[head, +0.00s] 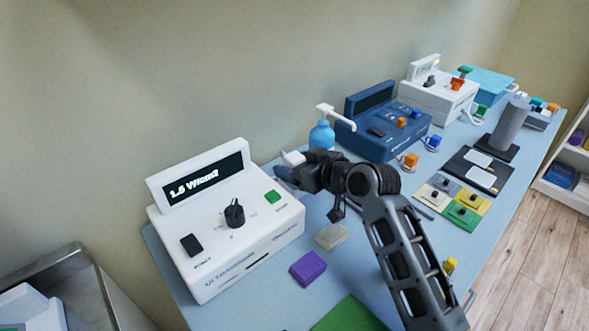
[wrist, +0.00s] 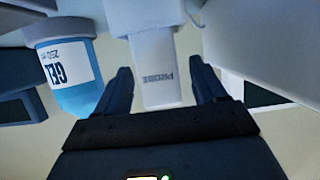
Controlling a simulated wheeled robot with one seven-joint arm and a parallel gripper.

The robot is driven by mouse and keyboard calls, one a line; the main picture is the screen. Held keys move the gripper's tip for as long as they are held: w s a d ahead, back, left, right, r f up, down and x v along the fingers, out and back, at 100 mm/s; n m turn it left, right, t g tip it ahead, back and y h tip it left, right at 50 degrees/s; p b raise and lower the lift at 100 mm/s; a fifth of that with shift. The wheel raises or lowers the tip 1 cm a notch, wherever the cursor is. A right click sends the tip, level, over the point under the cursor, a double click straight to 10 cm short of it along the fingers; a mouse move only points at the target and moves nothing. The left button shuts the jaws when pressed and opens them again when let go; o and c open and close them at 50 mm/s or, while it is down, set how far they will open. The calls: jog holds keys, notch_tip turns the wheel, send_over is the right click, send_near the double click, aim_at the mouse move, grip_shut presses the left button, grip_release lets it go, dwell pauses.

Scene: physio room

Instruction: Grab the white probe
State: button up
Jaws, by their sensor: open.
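The white probe (wrist: 157,70) is in the middle of the wrist view, with dark lettering on its handle. Its handle lies between the two open fingers of my gripper (wrist: 163,85), with a gap visible on each side. In the head view a small white part of the probe (head: 293,158) shows at the tip of my gripper (head: 284,172), beside the white ultrasound machine (head: 240,245). The rest of the probe is hidden behind my gripper there.
A blue gel pump bottle (head: 322,135) stands just behind my gripper; it also shows at the left in the wrist view (wrist: 65,80). A dark blue device (head: 375,128) is to its right. A purple block (head: 308,268) and a pale block (head: 332,236) lie on the blue table.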

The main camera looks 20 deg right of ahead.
jog(key=shift+w+a+f, duration=0.1)
jog(key=shift+w+f, duration=0.05)
jog(key=shift+w, duration=0.1)
jog(key=shift+c, duration=0.3)
jog(key=c, duration=1.1)
